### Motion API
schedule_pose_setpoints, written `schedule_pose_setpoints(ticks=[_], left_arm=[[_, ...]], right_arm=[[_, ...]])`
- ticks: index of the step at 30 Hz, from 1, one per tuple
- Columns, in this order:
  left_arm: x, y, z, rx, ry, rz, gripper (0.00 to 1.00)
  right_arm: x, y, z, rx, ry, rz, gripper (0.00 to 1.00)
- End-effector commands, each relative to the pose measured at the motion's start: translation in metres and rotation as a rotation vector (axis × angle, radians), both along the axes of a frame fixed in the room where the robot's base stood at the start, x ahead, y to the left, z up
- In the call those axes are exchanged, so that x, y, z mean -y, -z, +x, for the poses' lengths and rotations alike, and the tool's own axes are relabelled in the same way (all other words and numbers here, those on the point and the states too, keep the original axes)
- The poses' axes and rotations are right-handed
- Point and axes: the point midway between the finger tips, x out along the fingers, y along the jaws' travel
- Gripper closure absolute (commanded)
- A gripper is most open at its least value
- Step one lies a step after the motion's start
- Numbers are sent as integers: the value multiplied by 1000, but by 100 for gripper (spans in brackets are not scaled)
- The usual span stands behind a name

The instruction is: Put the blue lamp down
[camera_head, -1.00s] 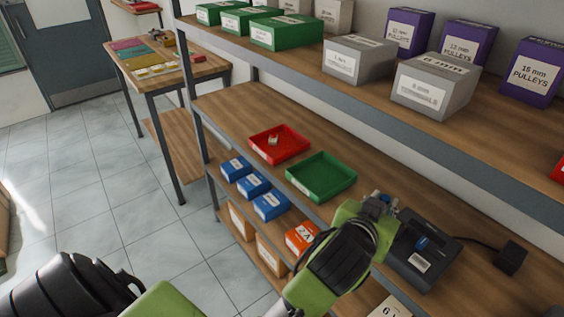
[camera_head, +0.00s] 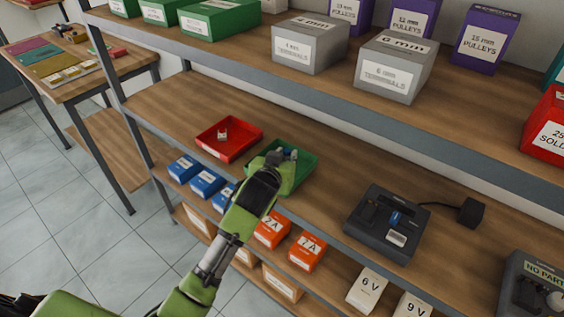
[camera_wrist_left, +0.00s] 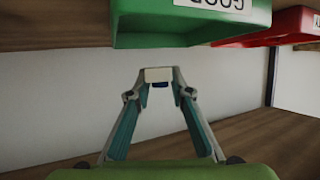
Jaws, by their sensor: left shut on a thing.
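My left gripper (camera_head: 284,155) is over the green tray (camera_head: 306,170) on the middle shelf, seen from above and behind. In the left wrist view its fingers (camera_wrist_left: 159,84) close on a small thing with a pale block and a dark blue part, the blue lamp (camera_wrist_left: 160,87). The green tray (camera_wrist_left: 190,41) shows there with a "GOOD" label. In the head view the gripper and wrist hide the lamp and part of the tray. My right gripper is not in view.
A red tray (camera_head: 229,139) with a small pale item stands left of the green one. A dark tester (camera_head: 389,224) with a blue part sits to the right, with bare shelf between. An upper shelf (camera_head: 330,85) with boxes overhangs behind. Small boxes stand below.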

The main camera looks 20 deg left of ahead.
Motion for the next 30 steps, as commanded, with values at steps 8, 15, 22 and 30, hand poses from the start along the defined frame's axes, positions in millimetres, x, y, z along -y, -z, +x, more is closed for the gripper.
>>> schedule_pose_setpoints(ticks=[8, 15, 22, 30], left_arm=[[-13, 26, 20, 3, 1, 1, 97], [-16, 52, 24, -2, 1, 0, 97], [-16, 65, 24, 3, 1, -2, 97], [-15, 69, 24, 2, 2, -1, 97]], right_arm=[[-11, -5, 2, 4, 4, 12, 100], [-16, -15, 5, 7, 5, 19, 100], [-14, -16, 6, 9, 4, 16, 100], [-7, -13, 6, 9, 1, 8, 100]])
